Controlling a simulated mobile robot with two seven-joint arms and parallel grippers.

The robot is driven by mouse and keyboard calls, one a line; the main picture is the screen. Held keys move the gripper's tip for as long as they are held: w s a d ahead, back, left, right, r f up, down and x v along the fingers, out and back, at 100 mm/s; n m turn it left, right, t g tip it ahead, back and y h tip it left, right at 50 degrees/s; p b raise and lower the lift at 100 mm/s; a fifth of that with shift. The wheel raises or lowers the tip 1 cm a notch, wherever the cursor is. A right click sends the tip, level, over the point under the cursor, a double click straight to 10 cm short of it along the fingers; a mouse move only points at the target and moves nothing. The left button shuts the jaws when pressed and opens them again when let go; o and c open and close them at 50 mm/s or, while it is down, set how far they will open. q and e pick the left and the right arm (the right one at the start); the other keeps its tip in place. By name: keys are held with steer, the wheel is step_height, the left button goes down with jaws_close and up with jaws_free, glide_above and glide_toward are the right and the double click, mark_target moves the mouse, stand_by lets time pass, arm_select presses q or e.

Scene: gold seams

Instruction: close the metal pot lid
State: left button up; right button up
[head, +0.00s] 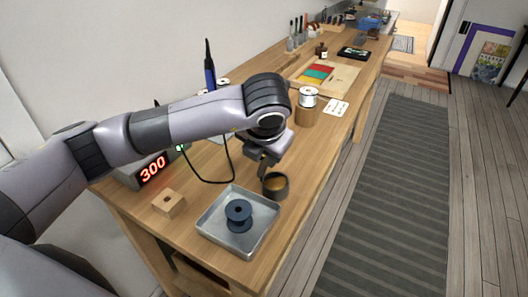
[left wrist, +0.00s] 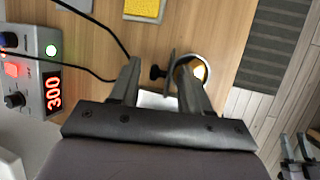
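The small dark metal pot (head: 277,188) stands on the bench beside the square tray, with a gold-coloured inside showing. In the left wrist view the pot (left wrist: 204,64) is seen from above, its mouth uncovered. Its lid (left wrist: 172,72) stands on edge at the pot's left side, with a dark knob (left wrist: 157,72) pointing away from the pot. My left gripper (left wrist: 159,68) is open, with its fingers apart on either side of the knob and lid; contact cannot be told. In the head view my left gripper (head: 263,172) partly hides the lid. My right gripper (left wrist: 295,147) shows at the left wrist view's right edge, fingers apart.
A metal tray (head: 210,228) with a dark blue spool (head: 238,213) stands close in front of the pot. A wooden block (head: 169,204) and a station reading 300 (head: 152,171) are to the left. A dark cable (head: 205,181) loops across the bench. A wooden holder (head: 306,115) stands behind.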

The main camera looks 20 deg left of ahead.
arm_select(q)
steer(key=shift+d, duration=0.15)
steer(key=shift+s+r, duration=0.1)
steer(key=v, duration=0.7)
steer(key=shift+b, duration=0.4)
